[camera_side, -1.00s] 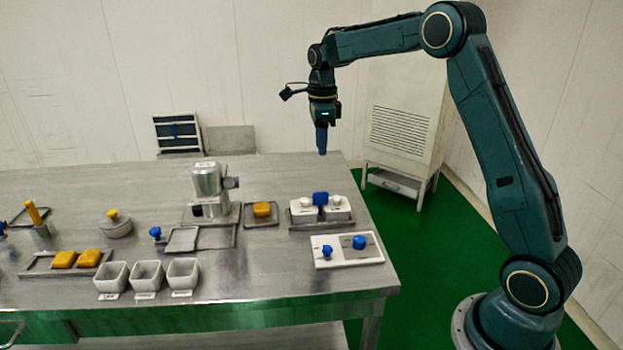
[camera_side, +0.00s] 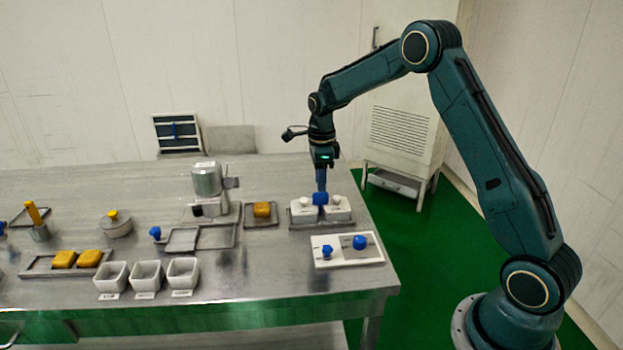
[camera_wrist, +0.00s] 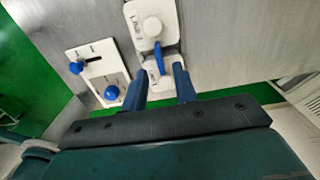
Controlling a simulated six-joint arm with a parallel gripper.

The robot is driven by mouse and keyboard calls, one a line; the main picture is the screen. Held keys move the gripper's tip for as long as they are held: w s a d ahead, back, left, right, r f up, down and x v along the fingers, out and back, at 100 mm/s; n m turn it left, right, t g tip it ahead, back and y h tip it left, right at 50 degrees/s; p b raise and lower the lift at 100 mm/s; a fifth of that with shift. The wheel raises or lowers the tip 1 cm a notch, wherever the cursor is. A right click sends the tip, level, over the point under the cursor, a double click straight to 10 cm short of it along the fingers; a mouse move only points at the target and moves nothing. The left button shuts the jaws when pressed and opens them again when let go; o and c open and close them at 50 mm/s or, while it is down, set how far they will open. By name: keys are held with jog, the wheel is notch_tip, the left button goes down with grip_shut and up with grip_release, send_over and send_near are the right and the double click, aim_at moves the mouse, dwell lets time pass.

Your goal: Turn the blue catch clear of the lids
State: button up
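The blue catch (camera_side: 320,198) sits between two white-lidded boxes, the left one (camera_side: 303,211) and the right one (camera_side: 338,211), each with a white knob. In the wrist view the catch (camera_wrist: 159,56) is a narrow blue bar lying between the lids. My gripper (camera_side: 321,186) points straight down at the catch, its fingertips at about catch height. In the wrist view my gripper (camera_wrist: 161,75) is open, with a finger on either side of the catch's near end. I cannot tell whether either finger touches it.
A white panel with blue knobs (camera_side: 347,249) lies in front of the boxes. A tray with an orange block (camera_side: 262,212) and a metal machine (camera_side: 207,190) stand to the left. The table's right edge is close by.

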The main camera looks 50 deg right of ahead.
aim_at(320, 204)
jog(key=shift+f, duration=1.6)
grip_shut()
